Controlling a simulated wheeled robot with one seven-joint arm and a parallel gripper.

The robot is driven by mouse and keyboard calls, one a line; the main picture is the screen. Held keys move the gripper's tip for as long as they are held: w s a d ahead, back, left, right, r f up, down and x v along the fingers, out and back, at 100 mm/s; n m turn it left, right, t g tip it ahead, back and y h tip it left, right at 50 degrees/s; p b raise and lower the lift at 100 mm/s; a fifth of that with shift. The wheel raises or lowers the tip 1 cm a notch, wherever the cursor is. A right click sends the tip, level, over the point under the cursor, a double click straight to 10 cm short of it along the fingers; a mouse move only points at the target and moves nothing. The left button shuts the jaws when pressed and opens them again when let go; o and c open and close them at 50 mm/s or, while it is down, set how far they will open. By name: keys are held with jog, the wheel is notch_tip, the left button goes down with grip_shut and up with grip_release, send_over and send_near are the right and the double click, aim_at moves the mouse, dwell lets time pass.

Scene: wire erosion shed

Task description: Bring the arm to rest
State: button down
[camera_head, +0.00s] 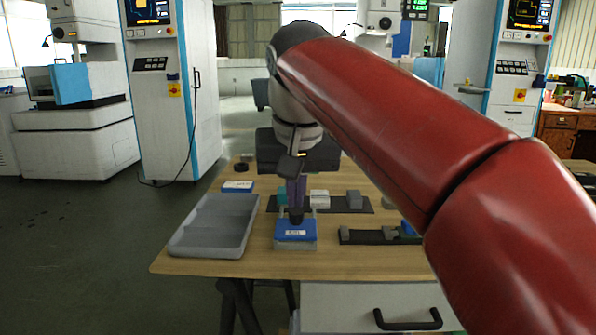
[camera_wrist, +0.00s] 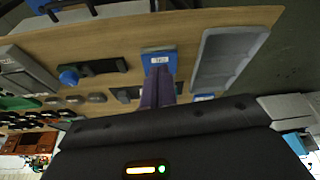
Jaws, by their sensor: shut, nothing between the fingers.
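My red and grey arm reaches across the head view from the lower right, over the wooden table. My gripper (camera_head: 296,212) hangs from its end, pointing down, with purple fingers shut and nothing held. In the wrist view my gripper (camera_wrist: 160,76) shows its fingers together, in line with a blue-topped block with a white label (camera_wrist: 158,58). In the head view the blue-topped block (camera_head: 295,236) stands near the table's front edge, just below or in front of the fingertips. I cannot tell how big the gap is.
A grey divided tray (camera_head: 176,243), empty, lies left of the gripper. Dark strips with small blocks (camera_head: 354,200) lie to the right and behind. A small blue and white box (camera_head: 238,186) is at the back left. Tall white machine cabinets (camera_head: 160,95) stand beyond the table.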

jog(key=s+d+f, duration=0.5)
jog(key=f, duration=0.2)
jog(key=s+d+f+m+t, duration=0.1)
jog(key=s+d+f, duration=0.4)
jog(key=f, duration=0.3)
jog(key=s+d+f, duration=0.5)
jog(key=s+f, duration=0.1)
jog(key=f, duration=0.2)
jog(key=shift+d+f+t, duration=0.15)
jog(key=shift+d+t, duration=0.15)
jog(key=shift+d, duration=0.1)
